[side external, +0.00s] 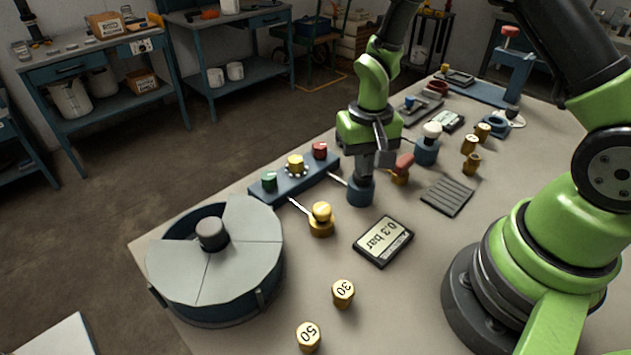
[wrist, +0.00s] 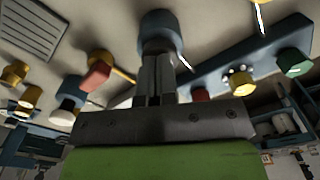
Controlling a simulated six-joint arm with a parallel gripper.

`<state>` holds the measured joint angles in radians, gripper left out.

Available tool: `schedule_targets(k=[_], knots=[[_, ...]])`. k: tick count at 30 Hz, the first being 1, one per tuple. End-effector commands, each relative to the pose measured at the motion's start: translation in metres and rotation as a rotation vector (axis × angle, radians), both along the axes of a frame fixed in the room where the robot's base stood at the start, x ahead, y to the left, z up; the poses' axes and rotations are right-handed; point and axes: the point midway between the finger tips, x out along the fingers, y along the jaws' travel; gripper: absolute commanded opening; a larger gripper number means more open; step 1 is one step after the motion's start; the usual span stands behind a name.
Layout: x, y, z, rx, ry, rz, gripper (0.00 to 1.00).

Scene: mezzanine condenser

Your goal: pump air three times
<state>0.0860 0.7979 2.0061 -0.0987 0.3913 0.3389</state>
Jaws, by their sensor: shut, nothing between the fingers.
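My gripper (side external: 364,174) is shut and empty, pointing down at a short dark blue cylinder (side external: 360,192) on the bench. Its fingertips are at the top of that cylinder and hide it; I cannot tell whether they touch or press it. In the wrist view the closed fingers (wrist: 155,75) overlap the cylinder (wrist: 160,22). A tablet-like display (side external: 384,241) in front reads 0.3 bar. A red-topped knob (side external: 403,163) stands just right of the cylinder. No part is plainly labelled as the pump.
A blue bar (side external: 293,182) with green, yellow and red knobs lies to the left. A yellow valve (side external: 321,219) and a large round grey-lidded vessel (side external: 215,262) are nearer. A ridged grey pad (side external: 447,196) lies right.

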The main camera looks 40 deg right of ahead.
Motion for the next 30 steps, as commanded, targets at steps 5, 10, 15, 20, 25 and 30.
schedule_targets(k=[5, 10, 15, 20, 25, 30], knots=[[0.001, 0.000, 0.012, 0.000, -0.004, 0.000, 0.00], [0.001, 0.000, 0.027, -0.001, -0.004, 0.000, 0.00], [0.001, 0.000, 0.041, 0.000, -0.004, 0.000, 0.00], [0.001, 0.000, 0.054, -0.001, -0.003, 0.001, 0.00], [0.000, 0.000, 0.063, 0.000, -0.002, 0.001, 0.00], [0.000, 0.000, 0.064, 0.000, -0.001, 0.001, 0.00]])
